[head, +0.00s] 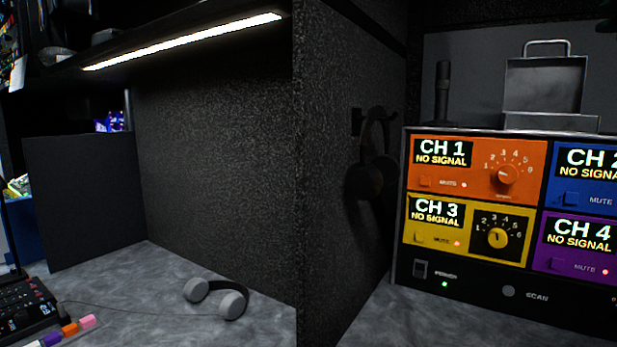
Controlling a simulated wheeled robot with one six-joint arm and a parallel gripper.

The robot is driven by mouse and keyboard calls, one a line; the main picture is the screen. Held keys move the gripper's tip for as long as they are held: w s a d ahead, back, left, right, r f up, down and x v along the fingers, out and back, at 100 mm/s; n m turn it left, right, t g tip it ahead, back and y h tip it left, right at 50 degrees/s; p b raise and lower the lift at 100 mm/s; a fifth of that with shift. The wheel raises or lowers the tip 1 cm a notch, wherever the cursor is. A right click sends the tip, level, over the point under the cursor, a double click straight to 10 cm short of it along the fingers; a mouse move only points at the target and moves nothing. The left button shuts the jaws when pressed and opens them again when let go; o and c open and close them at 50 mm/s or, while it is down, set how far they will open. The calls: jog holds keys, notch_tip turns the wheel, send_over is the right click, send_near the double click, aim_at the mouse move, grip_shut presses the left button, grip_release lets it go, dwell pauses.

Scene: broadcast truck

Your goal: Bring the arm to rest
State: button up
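My gripper and arm do not show in the head view, so their pose and whether the gripper is open or shut are hidden. The task line names no other object.
A channel panel (470,268) stands at right, with a metal case (545,85) and a dark microphone-like cylinder (443,95) on top. Dark headphones (374,165) hang on a partition (345,260). Grey headphones (218,296) lie on the counter (150,285), near a mixer (25,308). A lit shelf (190,40) hangs above.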

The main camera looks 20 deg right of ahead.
jog(key=w+a+f+m+g+y+p, duration=0.25)
jog(key=w+a+f+y, duration=0.55)
jog(key=w+a, duration=0.4)
jog(key=a+f+m+g+y+p, duration=0.1)
jog(key=a+f+g+y+p, duration=0.1)
jog(key=a+f, duration=0.5)
jog(key=a+f+g+y+p, duration=0.1)
jog(key=a+f+y+p, duration=0.15)
jog(key=a, duration=0.75)
jog(key=s+a+f+g+p, duration=0.1)
jog(key=s+a+f+g, duration=0.45)
jog(key=a, duration=0.55)
jog(key=s+a+f+m+g+p, duration=0.1)
jog(key=s+a+f+g, duration=0.1)
jog(key=s, duration=0.5)
jog(key=s+a+f+g+p, duration=0.1)
jog(key=s+a+f+g, duration=0.1)
jog(key=s+a+f, duration=0.2)
jog(key=s+f, duration=0.3)
jog(key=shift+s+a+m+g, duration=0.25)
jog(key=shift+a+m+g, duration=0.05)
jog(key=shift+a+m, duration=0.1)
jog(key=shift+d, duration=0.1)
